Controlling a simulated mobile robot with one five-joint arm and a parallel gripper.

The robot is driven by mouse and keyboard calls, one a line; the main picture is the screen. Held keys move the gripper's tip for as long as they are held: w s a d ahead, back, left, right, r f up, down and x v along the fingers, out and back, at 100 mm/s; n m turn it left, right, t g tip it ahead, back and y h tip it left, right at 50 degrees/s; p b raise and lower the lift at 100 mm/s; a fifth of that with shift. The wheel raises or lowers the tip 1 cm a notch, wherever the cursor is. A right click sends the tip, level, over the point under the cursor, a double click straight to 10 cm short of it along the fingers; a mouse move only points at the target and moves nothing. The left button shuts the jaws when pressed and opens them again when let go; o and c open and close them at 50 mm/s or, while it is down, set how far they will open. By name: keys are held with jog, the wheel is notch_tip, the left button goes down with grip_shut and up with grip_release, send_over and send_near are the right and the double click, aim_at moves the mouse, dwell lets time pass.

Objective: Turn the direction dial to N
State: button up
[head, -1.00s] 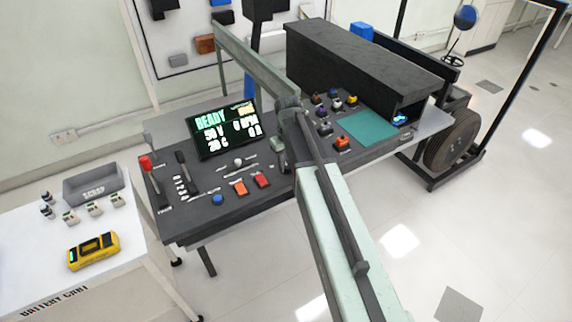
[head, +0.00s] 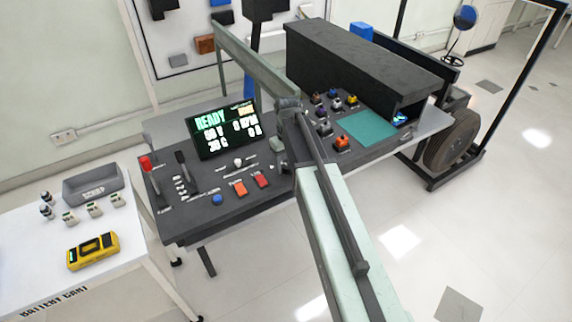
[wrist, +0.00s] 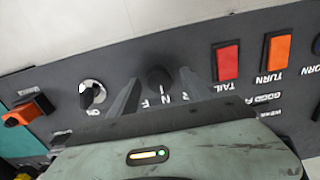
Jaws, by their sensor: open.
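The direction dial (wrist: 160,78) is a dark round knob on the dark panel in the wrist view, with the letters N and F printed beside it. My gripper (wrist: 157,92) is open, with one finger on each side of the dial. I cannot tell whether the fingers touch it, and which way its pointer faces is unclear.
A red TAIL button (wrist: 227,62) and orange TURN button (wrist: 275,52) lie right of the dial in the wrist view. A silver knob (wrist: 92,93) and an orange-black switch (wrist: 28,110) lie left. The console display (head: 222,128) reads READY.

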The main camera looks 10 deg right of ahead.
aim_at(287, 166)
notch_tip(287, 166, up, 8)
jog(key=p, duration=0.8)
jog(key=shift+f, duration=0.1)
jog(key=s+m, duration=0.3)
jog(key=s, duration=1.2)
jog(key=shift+a+m, duration=0.25)
jog(key=shift+m, duration=0.05)
jog(key=shift+s, duration=0.15)
